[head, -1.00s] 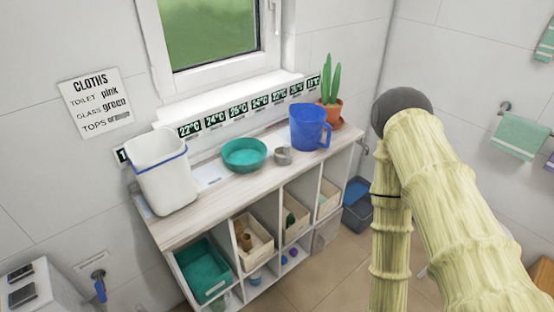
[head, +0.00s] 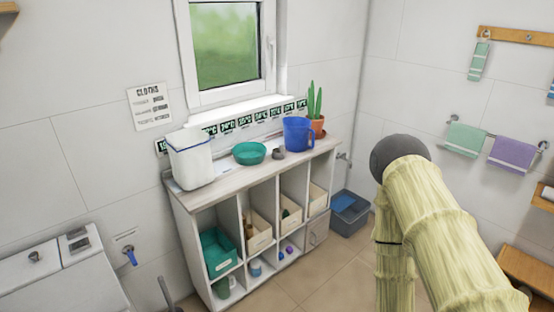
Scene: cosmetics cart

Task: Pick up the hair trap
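A small grey round thing (head: 278,154) stands on the top of the wooden shelf unit (head: 232,177), between a green bowl (head: 249,153) and a blue jug (head: 298,135). It may be the hair trap, but it is too small to tell. No other thing is clearly a hair trap. My arm, in a pale yellow ribbed cover, fills the lower right of the head view. My gripper is not in view.
A white bin (head: 191,160) stands at the left end of the shelf top, a potted cactus (head: 315,105) at the right end. The cubbies hold several boxes. A grey crate (head: 350,214) is on the floor right of the unit. Floor shows in front.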

